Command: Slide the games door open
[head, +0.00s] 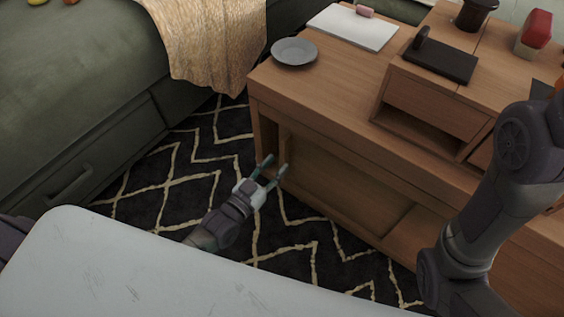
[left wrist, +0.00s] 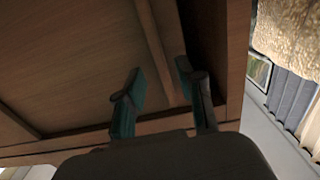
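The games door (head: 345,190) is a flat wooden panel set in the front of the wooden cabinet (head: 330,100). An upright wooden handle bar (head: 285,146) stands at its left edge, and a dark narrow gap lies between it and the cabinet's left side. My left gripper (head: 276,164) is open at the lower part of this bar. In the left wrist view the bar (left wrist: 160,45) runs down between the two spread fingers (left wrist: 159,69); I cannot tell whether either touches it. The door panel also shows there (left wrist: 70,55). My right gripper is out of view.
A grey plate (head: 295,51), a white board (head: 353,27) and a dark block (head: 440,59) sit on the cabinet top. A green sofa (head: 70,90) stands left. Patterned rug (head: 190,165) covers the floor between. My right arm crosses the right side.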

